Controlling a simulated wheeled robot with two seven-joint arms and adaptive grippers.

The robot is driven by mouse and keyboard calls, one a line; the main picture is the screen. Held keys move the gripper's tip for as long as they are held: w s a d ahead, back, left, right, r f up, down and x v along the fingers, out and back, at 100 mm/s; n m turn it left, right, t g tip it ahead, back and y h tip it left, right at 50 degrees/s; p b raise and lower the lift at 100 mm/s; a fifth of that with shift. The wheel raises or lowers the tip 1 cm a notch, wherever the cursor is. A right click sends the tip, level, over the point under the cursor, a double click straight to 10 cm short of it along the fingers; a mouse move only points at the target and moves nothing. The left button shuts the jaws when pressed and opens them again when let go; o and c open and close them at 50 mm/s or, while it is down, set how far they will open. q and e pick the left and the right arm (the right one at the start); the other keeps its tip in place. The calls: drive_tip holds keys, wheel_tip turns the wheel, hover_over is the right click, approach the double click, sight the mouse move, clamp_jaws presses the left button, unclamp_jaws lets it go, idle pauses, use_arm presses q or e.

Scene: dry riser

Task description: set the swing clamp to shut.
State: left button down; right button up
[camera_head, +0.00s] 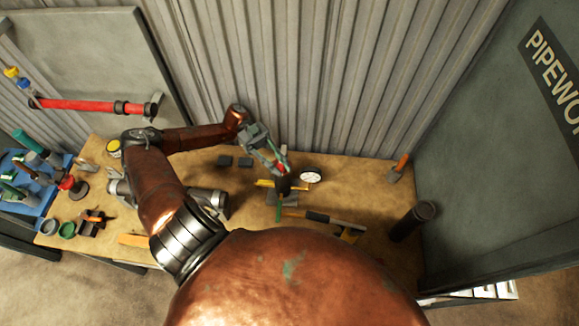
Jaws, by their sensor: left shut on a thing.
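What looks like the swing clamp (283,187) is a small dark upright fixture near the middle of the bench, with a red part at its top. My left gripper (281,168) reaches down to it from the upper left. Its fingers are closed around the small red part, and they hide much of it. The clamp is too small here to tell whether its arm is swung open or shut. My right gripper is not in view.
The brown bench (345,195) holds a white round gauge (311,176) right of the clamp. A yellow-and-black tool (325,218) lies in front. A dark cylinder (413,221) and an orange-handled tool (400,166) are at right. A blue tray (35,208) is at far left.

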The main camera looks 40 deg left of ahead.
use_arm(q)
drive_tip(key=shift+s+f, duration=0.1)
drive_tip(key=shift+f, duration=0.05)
drive_tip(key=c, duration=1.8)
unclamp_jaws()
drive_tip(key=shift+a, duration=0.15)
drive_tip(key=shift+r, duration=0.2)
wheel_tip(320, 180, up, 10)
drive_tip(key=shift+f, duration=0.1)
